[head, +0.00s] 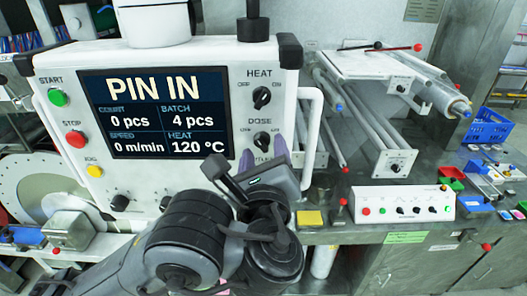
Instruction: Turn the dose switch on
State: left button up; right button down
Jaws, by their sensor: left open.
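The dose switch (262,140) is a small black rotary knob under the DOSE label on the white control panel (200,52), right of the screen. Which way its pointer faces is too small to tell. My left gripper (263,156) is just below the knob, with purple fingertips spread to its lower left and lower right. It is open, and nothing shows between the fingers. Whether a fingertip touches the knob cannot be told. My left wrist hides the panel's lower right part. My right gripper is not in view.
The similar heat switch (262,97) sits directly above. The screen (155,112) reads "PIN IN" and 120 °C. Start (57,97), stop (75,139) and yellow (94,171) buttons line the left. A white handle (314,130) stands right of the panel; a white switch box (402,203) lies farther right.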

pick_arm(q)
jog(key=shift+w, duration=0.6)
jog(key=c, duration=1)
